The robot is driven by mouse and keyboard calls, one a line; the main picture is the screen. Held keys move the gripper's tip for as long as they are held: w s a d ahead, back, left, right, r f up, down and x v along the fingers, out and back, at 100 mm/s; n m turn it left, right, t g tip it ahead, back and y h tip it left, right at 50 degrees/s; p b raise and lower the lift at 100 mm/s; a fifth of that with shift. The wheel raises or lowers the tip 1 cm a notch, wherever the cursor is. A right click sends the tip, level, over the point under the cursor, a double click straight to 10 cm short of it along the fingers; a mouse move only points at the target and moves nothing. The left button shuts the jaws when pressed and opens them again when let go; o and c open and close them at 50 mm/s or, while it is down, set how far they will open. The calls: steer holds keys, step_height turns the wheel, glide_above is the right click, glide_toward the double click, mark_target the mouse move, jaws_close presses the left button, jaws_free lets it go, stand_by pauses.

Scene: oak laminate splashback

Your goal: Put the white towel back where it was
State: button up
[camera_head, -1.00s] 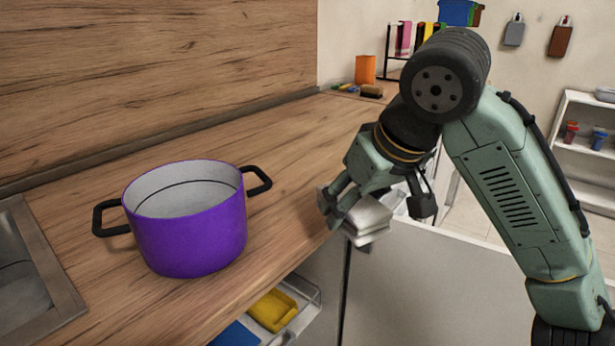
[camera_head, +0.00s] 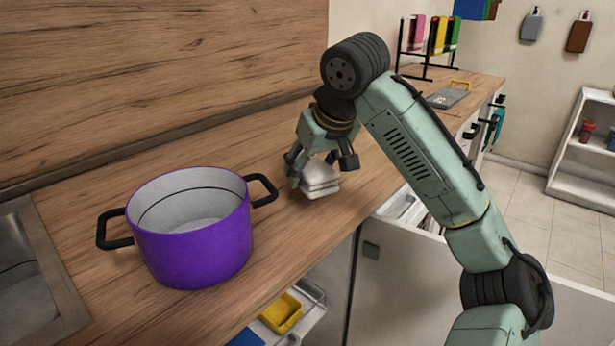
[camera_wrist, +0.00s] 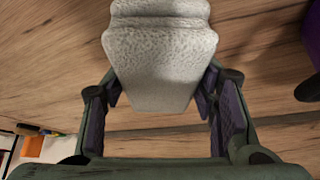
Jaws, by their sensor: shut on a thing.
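The white towel (camera_head: 320,181) is folded into a thick stack. My gripper (camera_head: 322,172) is shut on it, to the right of the purple pot, over the wooden counter near its front edge. In the wrist view the towel (camera_wrist: 160,65) sits between the two dark finger pads, with its textured folded side showing. I cannot tell whether its underside touches the counter.
A purple pot (camera_head: 195,245) with black handles stands on the counter (camera_head: 290,225) left of the towel. A sink (camera_head: 30,270) is at far left. Open drawers below hold a yellow item (camera_head: 281,313) and white items (camera_head: 405,208). A rack (camera_head: 430,45) stands at the back.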

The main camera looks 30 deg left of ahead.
steer(key=shift+d+p+x, duration=0.2)
steer(key=shift+p+x, duration=0.15)
steer(key=shift+x, duration=1.55)
steer(key=shift+s+f, duration=0.15)
steer(key=shift+f, duration=0.05)
steer(key=o, duration=1)
steer(key=shift+f, duration=0.1)
steer(key=v, duration=1.2)
steer(key=shift+s+b, duration=0.1)
steer(key=shift+b, duration=0.2)
